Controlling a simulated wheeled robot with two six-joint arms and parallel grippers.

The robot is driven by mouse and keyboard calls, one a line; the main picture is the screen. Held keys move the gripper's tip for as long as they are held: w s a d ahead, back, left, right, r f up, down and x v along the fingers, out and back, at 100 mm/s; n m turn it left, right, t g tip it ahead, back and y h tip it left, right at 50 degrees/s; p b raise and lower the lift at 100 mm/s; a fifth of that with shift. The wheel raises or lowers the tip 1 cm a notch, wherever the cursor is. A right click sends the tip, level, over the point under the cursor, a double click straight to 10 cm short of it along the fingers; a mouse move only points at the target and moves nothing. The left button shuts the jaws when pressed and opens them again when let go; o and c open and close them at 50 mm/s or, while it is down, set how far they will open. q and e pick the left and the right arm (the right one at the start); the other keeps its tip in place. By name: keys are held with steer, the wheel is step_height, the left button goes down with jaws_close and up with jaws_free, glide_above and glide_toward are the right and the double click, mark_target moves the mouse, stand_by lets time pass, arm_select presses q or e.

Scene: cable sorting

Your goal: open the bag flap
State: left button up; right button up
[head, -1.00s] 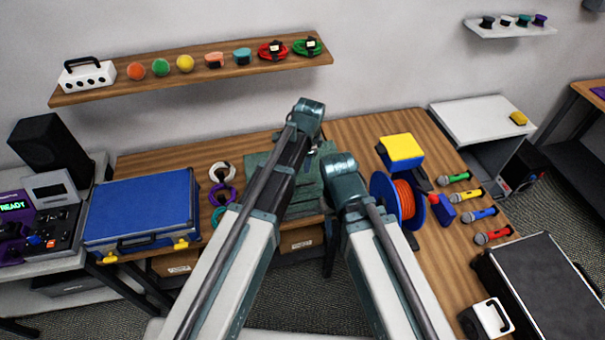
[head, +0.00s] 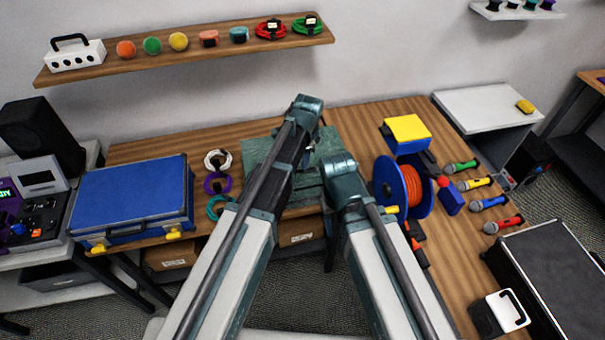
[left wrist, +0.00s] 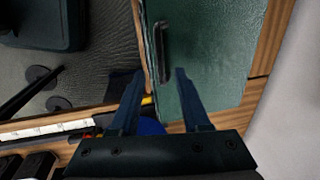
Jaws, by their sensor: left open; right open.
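The green bag (head: 262,152) lies on the wooden table at the middle, largely covered by my arms in the head view. In the left wrist view its green face (left wrist: 215,60) shows, with a dark bar-like handle (left wrist: 162,52) near its edge. The flap appears closed, though much of the bag is hidden. My left gripper (head: 309,150) is over the bag; in the left wrist view its fingers (left wrist: 159,74) are apart and empty, pointing toward the handle. I cannot tell whether they touch the bag. My right gripper is hidden behind my right arm.
A blue case (head: 135,195) and cable coils (head: 217,183) are left of the bag. A black case (head: 550,270) is at front right. A shelf (head: 190,56) hangs behind.

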mark_target(302, 171)
arm_select(q)
steer(key=f+b, duration=0.1)
steer(key=f, duration=0.1)
steer(key=f+b, duration=0.1)
steer(key=b, duration=0.1)
steer(key=w+f+b, duration=0.1)
steer(key=f, duration=0.1)
steer(key=shift+a+f, duration=0.2)
steer(key=shift+f, duration=0.1)
steer(key=shift+c, duration=0.2)
jaws_close()
steer(key=shift+r, duration=0.1)
stand_by(0.8)
